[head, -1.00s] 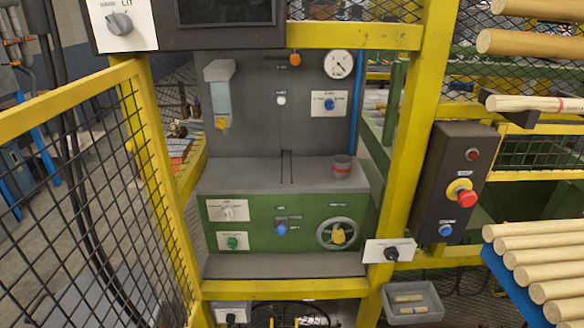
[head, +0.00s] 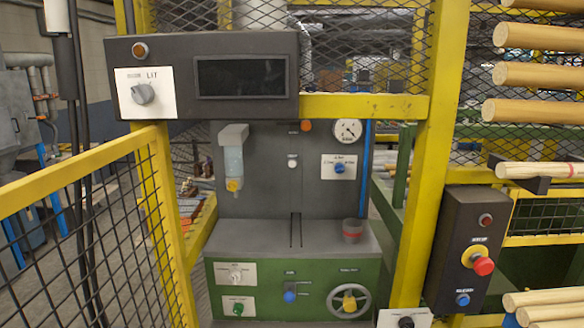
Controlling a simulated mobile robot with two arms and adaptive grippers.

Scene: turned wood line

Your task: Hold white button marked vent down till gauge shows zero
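A small white button (head: 293,163) sits on the grey back panel (head: 262,190), with a tiny label above it that is too small to read. A round white gauge (head: 348,130) is at the panel's upper right; its dark needle shows, but the scale is too small to read. Neither of my grippers shows in the head view, and nothing touches the button.
Yellow posts (head: 421,150) and a mesh guard (head: 85,240) frame the opening. A dark box with a red stop button (head: 484,266) stands right.

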